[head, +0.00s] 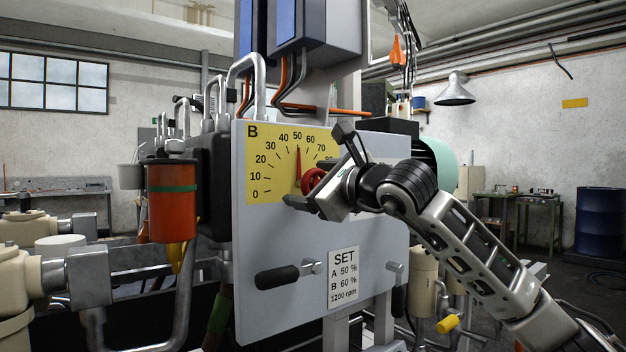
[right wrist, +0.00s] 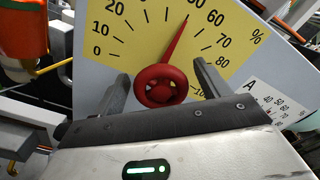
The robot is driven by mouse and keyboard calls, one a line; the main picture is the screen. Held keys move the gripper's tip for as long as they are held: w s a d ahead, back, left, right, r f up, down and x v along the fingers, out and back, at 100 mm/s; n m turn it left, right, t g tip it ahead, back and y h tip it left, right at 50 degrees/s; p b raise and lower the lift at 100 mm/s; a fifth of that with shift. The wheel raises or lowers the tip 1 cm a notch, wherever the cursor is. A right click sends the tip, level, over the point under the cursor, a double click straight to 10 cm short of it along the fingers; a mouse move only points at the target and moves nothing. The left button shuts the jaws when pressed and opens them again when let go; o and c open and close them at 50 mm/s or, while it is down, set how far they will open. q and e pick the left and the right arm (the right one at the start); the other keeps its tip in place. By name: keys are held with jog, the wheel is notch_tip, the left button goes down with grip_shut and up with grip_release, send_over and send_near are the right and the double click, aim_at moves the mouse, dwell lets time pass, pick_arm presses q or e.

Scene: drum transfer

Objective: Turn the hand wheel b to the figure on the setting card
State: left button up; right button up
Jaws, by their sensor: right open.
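The yellow dial B (head: 264,160) is on a grey panel, with a red pointer (head: 298,165) at about 50. The red hand wheel b (head: 312,180) sits under it, partly hidden by my right gripper (head: 320,168). In the right wrist view the wheel (right wrist: 162,85) shows between the two open fingers of my right gripper (right wrist: 160,72), with a gap on each side. The pointer (right wrist: 177,40) there also stands near 50. The setting card (head: 343,277) reads A 50 %, B 60 %, 1200 rpm. My left gripper is not in view.
A black-handled lever (head: 278,276) sticks out low on the panel, left of the card. An orange cylinder (head: 172,205) and pipes crowd the panel's left. Part of a second dial marked A (right wrist: 262,98) shows at right in the wrist view.

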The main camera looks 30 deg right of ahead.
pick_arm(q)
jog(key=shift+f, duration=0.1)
pick_arm(e)
jog(key=c, duration=1)
jog(key=shift+f+m+b, duration=0.2)
jog(key=shift+m+b, duration=0.4)
jog(key=shift+b, duration=0.35)
jog(key=shift+m+b, duration=0.55)
jog(key=shift+m, duration=0.05)
jog(key=shift+r+m, duration=0.2)
jog(key=shift+m, duration=0.6)
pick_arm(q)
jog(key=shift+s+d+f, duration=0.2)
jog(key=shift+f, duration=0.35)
pick_arm(e)
jog(key=o, duration=1)
jog(key=shift+d, duration=0.1)
